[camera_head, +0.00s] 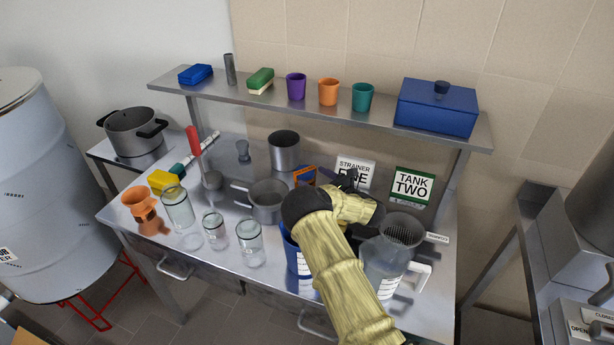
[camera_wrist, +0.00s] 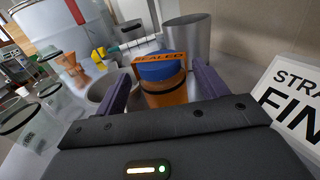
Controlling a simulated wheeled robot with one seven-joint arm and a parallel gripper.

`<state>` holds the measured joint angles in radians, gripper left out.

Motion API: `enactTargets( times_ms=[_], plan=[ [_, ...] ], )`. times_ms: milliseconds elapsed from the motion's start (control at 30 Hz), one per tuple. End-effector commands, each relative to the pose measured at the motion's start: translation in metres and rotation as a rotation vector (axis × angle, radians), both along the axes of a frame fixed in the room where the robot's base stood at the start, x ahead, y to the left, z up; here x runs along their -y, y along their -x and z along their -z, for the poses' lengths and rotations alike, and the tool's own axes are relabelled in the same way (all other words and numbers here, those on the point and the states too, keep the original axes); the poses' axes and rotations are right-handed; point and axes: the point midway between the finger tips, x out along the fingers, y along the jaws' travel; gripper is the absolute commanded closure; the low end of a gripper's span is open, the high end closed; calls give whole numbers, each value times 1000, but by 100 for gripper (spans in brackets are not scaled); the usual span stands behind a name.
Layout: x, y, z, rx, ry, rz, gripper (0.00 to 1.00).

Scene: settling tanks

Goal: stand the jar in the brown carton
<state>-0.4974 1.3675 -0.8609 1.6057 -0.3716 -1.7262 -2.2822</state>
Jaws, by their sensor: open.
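An orange jar (camera_wrist: 166,96) with a blue lid stands upright between the two purple fingers of my gripper (camera_wrist: 163,82) in the wrist view. The fingers are open, one on each side, and a gap shows beside the jar. In the head view the jar (camera_head: 304,177) is a small blue and orange patch left of my gripper (camera_head: 325,182), and my arm covers part of this area. A tan edge (camera_head: 18,338) at the bottom left corner may be the brown carton; too little shows to tell.
An orange piece marked SEALED (camera_wrist: 160,57) is right behind the jar. A grey pot (camera_head: 267,200) and a metal cylinder (camera_head: 284,150) stand close by. Several clear glass jars (camera_head: 249,243) line the front left. A shelf (camera_head: 330,110) runs above the back.

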Motion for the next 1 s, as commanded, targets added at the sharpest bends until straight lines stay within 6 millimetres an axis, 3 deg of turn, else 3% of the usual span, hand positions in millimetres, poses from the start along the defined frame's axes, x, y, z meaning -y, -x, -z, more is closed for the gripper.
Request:
enactTargets(
  times_ms=[167,733,1000],
  plan=[
    [9,8,0,1,-1,-1,28],
    [9,8,-1,0,0,-1,28],
    [9,8,-17,0,-1,1,28]
  ],
)
